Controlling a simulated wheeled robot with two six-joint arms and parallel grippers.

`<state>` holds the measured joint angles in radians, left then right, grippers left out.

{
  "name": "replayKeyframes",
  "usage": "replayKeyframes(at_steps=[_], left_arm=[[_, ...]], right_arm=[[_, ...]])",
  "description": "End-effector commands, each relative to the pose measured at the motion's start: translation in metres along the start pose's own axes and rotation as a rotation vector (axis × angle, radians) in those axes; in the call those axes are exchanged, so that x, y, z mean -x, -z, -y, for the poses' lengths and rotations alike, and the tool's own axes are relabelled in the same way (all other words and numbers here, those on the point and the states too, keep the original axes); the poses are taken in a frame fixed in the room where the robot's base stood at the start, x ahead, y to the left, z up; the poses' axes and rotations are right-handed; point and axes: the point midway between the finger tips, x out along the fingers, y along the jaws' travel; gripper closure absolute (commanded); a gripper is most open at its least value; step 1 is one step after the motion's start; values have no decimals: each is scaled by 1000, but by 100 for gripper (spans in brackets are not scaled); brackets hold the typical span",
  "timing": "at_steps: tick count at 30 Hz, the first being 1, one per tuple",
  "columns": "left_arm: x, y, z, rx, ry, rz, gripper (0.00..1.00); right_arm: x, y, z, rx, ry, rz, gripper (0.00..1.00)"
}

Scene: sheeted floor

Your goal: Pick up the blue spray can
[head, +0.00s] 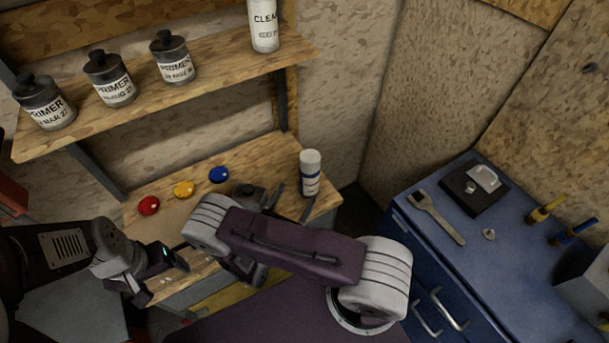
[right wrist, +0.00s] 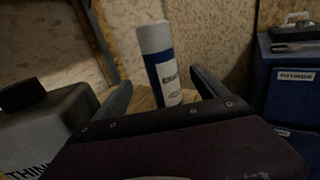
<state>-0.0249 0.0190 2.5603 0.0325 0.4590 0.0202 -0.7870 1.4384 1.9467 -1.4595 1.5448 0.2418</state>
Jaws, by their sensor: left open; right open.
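The blue spray can (head: 310,184), white with a blue band and a pale cap, stands upright at the right end of the wooden bench. It also shows in the right wrist view (right wrist: 160,65), beyond and between the fingertips. My right gripper (head: 291,202) is open, its two fingers spread on the near side of the can. Nothing is held in it. Whether a finger touches the can, I cannot tell. My left gripper (head: 162,280) is open and empty at the bench's front left edge.
A dark-capped thinner container (right wrist: 40,120) stands left of my right gripper. Red (head: 148,205), yellow (head: 184,189) and blue (head: 219,174) lids lie on the bench. Primer cans (head: 115,90) and a clear-coat can (head: 264,28) stand on the shelf above. A blue cabinet (head: 465,250) is at right.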

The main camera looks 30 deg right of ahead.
Motion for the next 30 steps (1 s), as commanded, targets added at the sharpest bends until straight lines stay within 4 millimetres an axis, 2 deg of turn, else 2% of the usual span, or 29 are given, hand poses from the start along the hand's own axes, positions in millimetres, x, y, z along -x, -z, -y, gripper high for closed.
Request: replayKeyframes(at_steps=[1,6,13,18,21,29,30], left_arm=[[8,1,0,0,0,0,18],[17,2,0,0,0,-1,18],[20,2,0,0,0,0,18],[39,4,-1,0,0,-1,18],[40,4,-1,0,0,-1,18],[39,4,-1,0,0,0,18],[39,4,-1,0,0,0,18]], right_arm=[[-12,-5,3,2,9,0,16],[-44,-3,2,0,8,-1,16],[-55,-2,2,-1,6,-1,16],[-85,-10,3,-1,11,-1,16],[-99,-6,2,-1,9,-2,16],[-104,-4,1,0,5,-2,16],[-104,-4,1,0,5,-2,24]])
